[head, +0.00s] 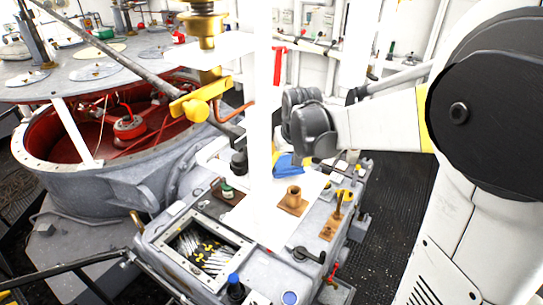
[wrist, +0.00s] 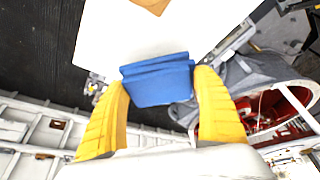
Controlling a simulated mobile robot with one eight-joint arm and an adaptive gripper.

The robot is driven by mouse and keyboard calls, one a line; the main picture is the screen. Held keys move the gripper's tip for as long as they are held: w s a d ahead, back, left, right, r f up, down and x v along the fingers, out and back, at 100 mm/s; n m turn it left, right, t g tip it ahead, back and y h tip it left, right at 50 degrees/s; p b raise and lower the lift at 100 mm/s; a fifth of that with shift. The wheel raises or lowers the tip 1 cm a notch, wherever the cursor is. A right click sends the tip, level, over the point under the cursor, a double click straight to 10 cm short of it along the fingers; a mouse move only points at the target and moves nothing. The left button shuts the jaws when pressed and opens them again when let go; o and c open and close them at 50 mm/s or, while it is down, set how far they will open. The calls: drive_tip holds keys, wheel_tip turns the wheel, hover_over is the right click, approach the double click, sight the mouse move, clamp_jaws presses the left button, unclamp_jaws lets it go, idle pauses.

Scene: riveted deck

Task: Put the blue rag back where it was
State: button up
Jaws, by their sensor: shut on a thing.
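The blue rag (wrist: 158,80) is a folded cloth between the two yellow fingers of my gripper (wrist: 160,92) in the wrist view. My gripper is shut on it. In the head view the rag (head: 287,165) shows over the white top of the grey machine, below my dark wrist. My gripper's yellow finger (head: 276,155) shows just left of the rag there. A white surface (wrist: 125,38) lies beyond the rag in the wrist view. I cannot tell whether the rag touches that surface.
A brown wooden piece with a round top (head: 292,200) stands on the white surface near the rag. A green-capped jar (head: 227,190) and a black-capped bottle (head: 238,163) stand to its left. A white post crosses the middle of the head view. A red-lined round tub (head: 60,170) is at left.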

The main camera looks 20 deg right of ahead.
drive_tip(key=shift+x, duration=1)
drive_tip(key=shift+s+f, duration=0.1)
drive_tip(key=shift+s, duration=0.15)
drive_tip(key=shift+a, duration=0.1)
drive_tip(key=shift+f, duration=0.2)
drive_tip(key=o, duration=1.1)
drive_tip(key=shift+r, duration=0.1)
drive_tip(key=d+v, duration=0.1)
drive_tip(key=v, duration=1.1)
drive_tip(key=shift+a+r, duration=0.2)
drive_tip(key=shift+a, duration=0.2)
drive_tip(key=shift+w, duration=0.1)
